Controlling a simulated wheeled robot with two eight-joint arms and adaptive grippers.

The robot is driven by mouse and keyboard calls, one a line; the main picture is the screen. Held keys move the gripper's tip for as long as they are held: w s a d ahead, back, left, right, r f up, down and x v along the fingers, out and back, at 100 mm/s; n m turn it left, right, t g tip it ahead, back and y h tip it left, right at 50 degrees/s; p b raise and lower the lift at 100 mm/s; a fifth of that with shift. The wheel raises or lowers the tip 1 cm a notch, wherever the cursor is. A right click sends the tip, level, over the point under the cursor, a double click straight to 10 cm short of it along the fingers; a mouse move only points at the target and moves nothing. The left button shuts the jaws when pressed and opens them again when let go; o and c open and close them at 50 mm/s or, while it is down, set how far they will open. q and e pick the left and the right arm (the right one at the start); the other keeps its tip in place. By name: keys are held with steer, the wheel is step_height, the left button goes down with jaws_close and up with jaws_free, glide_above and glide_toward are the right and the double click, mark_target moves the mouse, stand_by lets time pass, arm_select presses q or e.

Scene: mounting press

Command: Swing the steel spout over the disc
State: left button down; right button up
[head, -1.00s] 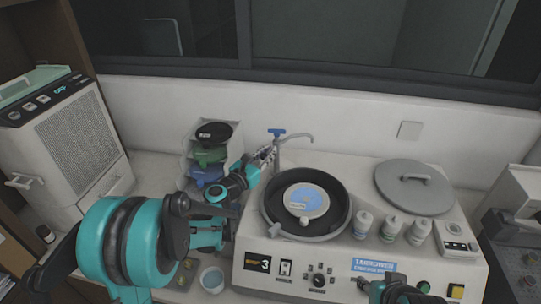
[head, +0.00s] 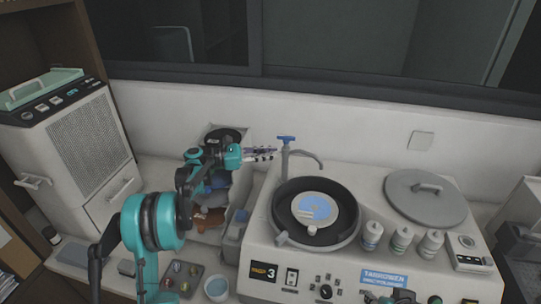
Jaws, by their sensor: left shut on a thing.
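The steel spout (head: 307,153) is a curved pipe on a post with a blue handle (head: 286,138) on top, behind the round black basin (head: 280,218). Its tip points right and toward me, near the basin's back edge in the picture. The disc (head: 315,207), with a blue and white face, lies in the basin. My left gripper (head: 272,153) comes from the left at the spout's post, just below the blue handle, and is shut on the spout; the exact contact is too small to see. Of my right arm, only a dark and teal part shows at the bottom edge.
Several small bottles (head: 401,240) stand right of the basin, with a grey lid (head: 426,200) behind them. A bin with coloured items (head: 212,190) stands behind my left arm. A small tray (head: 180,281) and a pale cup (head: 216,288) are at the front left.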

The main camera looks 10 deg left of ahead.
arm_select(q)
steer(key=shift+w+m+g+h, duration=0.15)
steer(key=shift+m+g+h, duration=0.15)
steer(key=shift+m+g, duration=0.25)
steer(key=c, duration=1.4)
jaws_free()
steer(key=shift+a, duration=0.1)
steer(key=v, duration=1.2)
steer(key=shift+w, duration=0.1)
